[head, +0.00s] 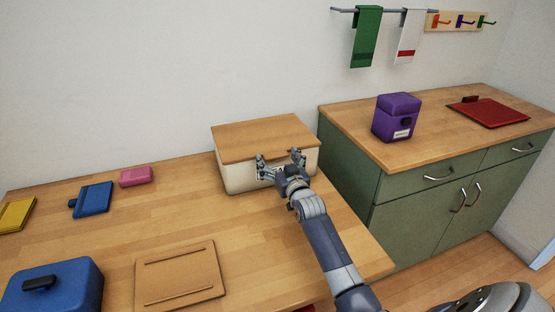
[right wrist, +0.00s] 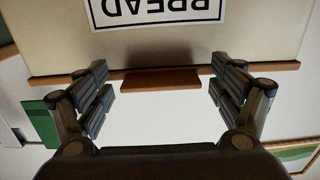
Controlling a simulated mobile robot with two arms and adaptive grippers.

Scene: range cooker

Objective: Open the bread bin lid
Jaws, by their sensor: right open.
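The bread bin (head: 235,177) has a cream body and a wooden lid (head: 262,135), and stands at the right end of the wooden counter. The lid is down, lying flat. My right gripper (head: 279,160) is open at the bin's front, near the lid's front edge. The right wrist view shows the bin upside down, with a BREAD label (right wrist: 160,12) and a wooden lip (right wrist: 160,80) on the lid's edge. The open fingers (right wrist: 160,82) stand either side of this lip, with gaps between, and hold nothing. My left gripper is out of view.
A wooden board (head: 180,276), a blue bin (head: 65,285), a blue board (head: 91,200), a pink block (head: 136,176) and a yellow item (head: 16,215) lie left on the counter. A green cabinet (head: 395,205) stands close right of the bread bin, bearing a purple canister (head: 396,115).

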